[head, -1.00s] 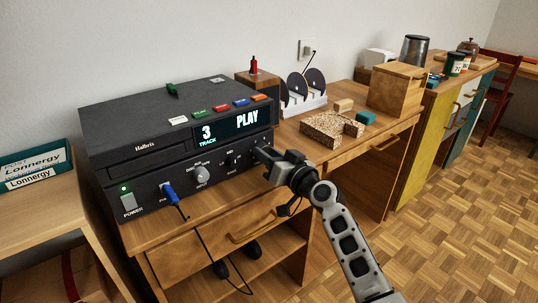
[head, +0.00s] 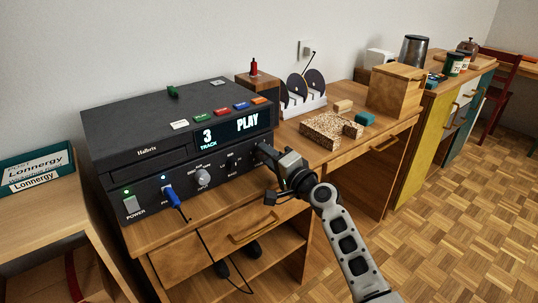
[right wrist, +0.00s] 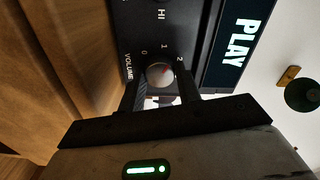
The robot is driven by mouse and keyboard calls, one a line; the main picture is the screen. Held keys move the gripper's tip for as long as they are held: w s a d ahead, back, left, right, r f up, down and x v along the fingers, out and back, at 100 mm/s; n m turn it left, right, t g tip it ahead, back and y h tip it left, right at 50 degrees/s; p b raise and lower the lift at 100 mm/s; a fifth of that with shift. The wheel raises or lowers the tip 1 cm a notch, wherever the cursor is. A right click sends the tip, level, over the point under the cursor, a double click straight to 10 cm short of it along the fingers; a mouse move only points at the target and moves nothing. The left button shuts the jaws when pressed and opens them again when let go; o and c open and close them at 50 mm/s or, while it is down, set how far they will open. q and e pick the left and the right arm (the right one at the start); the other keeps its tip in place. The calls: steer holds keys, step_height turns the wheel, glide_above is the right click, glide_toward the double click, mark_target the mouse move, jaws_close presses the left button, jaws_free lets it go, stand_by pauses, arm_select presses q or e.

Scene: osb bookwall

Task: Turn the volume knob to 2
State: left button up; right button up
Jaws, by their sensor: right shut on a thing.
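The volume knob (right wrist: 160,73) is a round grey knob on the dark front panel of the player (head: 180,135). In the right wrist view, the printed marks 0, 1 and 2 run around it beside the word VOLUME. A small red mark on the knob's face lies on the side toward the 2; its exact angle is hard to read. My right gripper (right wrist: 162,90) is shut on the knob, one finger on each side. In the head view the right gripper (head: 264,153) hides the knob at the panel's right end. My left gripper is not in view.
The lit display (head: 232,128) reads track 3, PLAY. A silver input knob (head: 203,177) and a blue plug with a cable (head: 171,197) are left of my gripper. A cork block (head: 325,130) and disc rack (head: 304,97) stand to the right.

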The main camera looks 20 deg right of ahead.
steer(key=m+p, duration=0.1)
steer(key=m, duration=0.2)
steer(key=shift+m, duration=1.3)
steer(key=shift+f+p, duration=0.1)
steer(key=shift+p, duration=0.2)
steer(key=shift+m, duration=0.4)
steer(key=o, duration=1)
steer(key=shift+s, duration=0.1)
